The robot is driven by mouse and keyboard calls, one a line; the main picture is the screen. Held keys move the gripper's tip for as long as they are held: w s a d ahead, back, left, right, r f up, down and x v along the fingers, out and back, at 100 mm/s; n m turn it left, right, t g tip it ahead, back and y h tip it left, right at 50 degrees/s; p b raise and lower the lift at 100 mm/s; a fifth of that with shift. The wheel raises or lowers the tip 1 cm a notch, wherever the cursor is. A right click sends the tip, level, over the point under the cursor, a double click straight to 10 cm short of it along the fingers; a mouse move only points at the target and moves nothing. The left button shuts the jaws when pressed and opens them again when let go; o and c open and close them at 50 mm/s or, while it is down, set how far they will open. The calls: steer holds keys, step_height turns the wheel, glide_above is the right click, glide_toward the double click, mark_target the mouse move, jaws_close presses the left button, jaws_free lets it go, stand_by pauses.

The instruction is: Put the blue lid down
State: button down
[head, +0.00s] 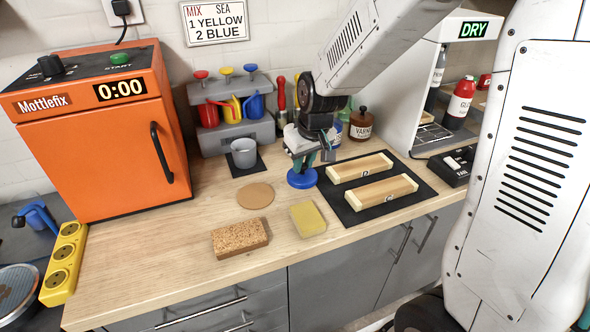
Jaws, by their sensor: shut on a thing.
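The blue lid (301,179) is a small round disc near the middle of the worktop (200,210), just left of the black mat with the wooden pieces. My gripper (303,164) points down from above and is shut on the lid's upper part. The lid looks level. It is at or very near the worktop surface; I cannot tell if it touches. The arm hides part of what stands behind it.
The black mat (351,213) with two wooden pieces is close on the right. A yellow sponge (307,218), a cork block (239,238) and a tan disc (255,196) lie in front and left. A grey cup (244,153) and a varnish jar (361,125) stand behind.

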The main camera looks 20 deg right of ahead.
steer(key=shift+w+a+f, duration=0.1)
steer(key=shift+w+a, duration=0.5)
steer(key=shift+w, duration=0.3)
steer(key=shift+w+a+f, duration=0.1)
steer(key=shift+w+a, duration=0.2)
steer(key=shift+w, duration=0.1)
steer(key=shift+s+d+f, duration=0.1)
steer(key=shift+f, duration=1.6)
steer(key=shift+f, duration=0.15)
steer(key=c, duration=1.2)
jaws_free()
steer(key=shift+c, duration=0.2)
